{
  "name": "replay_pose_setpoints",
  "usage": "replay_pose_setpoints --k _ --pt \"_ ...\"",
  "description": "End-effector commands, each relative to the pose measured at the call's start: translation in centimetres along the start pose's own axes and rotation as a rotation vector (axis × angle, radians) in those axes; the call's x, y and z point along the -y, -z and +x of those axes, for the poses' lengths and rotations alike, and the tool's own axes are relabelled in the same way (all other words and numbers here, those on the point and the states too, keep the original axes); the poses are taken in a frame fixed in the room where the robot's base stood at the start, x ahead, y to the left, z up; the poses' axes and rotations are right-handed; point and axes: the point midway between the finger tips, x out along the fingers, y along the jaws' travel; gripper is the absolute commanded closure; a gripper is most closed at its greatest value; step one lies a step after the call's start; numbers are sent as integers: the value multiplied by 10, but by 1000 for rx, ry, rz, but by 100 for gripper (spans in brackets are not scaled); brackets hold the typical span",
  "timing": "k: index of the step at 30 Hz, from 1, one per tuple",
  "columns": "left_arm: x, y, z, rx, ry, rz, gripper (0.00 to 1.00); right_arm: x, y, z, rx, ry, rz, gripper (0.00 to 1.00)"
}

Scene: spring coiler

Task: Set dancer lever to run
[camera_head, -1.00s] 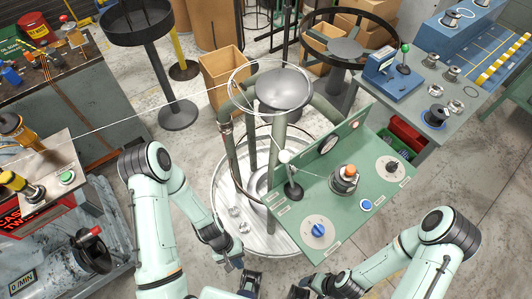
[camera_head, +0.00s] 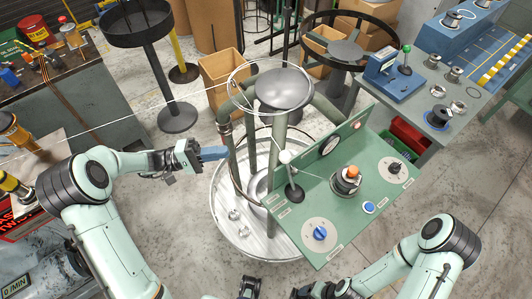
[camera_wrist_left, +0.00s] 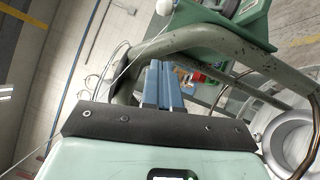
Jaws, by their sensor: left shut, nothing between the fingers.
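The lever with a white ball knob (camera_head: 285,157) rises from a black boot (camera_head: 294,194) at the left end of the green console (camera_head: 325,215). Its shaft leans slightly toward the back left. Small labels lie beside its base, too small to read. My left gripper (camera_head: 222,153) is shut and empty, its blue fingers pointing right, left of the lever and apart from it. In the left wrist view its blue fingers (camera_wrist_left: 160,85) lie together, and a white ball (camera_wrist_left: 165,6) shows at the top. My right gripper is at the bottom edge, mostly cut off.
A bent grey-green tube frame (camera_head: 228,140) stands close by the left fingertips, between them and the lever. A thin white wire (camera_head: 130,123) runs across above the left arm. The console also carries a blue knob (camera_head: 319,233) and an orange-topped post (camera_head: 352,172).

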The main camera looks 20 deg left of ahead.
Motion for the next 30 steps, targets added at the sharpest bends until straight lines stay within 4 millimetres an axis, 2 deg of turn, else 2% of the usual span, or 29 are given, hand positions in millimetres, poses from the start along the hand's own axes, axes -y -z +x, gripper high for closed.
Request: replay_pose_setpoints --k 5,8,11,22,25,30 --pt "1 0 3 1 2 -3 100 0 0 0 0 0 0 26" --pt "0 0 11 3 1 -3 100 1 0 -2 -1 0 0 26" --pt "0 -1 27 5 1 -4 100 2 1 -5 -2 1 -1 26" --pt "0 -1 105 5 2 -5 100 8 4 -19 -9 3 -3 26" --pt "0 -14 115 4 3 -5 100 10 5 -22 -10 4 -4 26" --pt "1 -26 126 1 3 -6 100 11 6 -25 -12 4 -4 26"
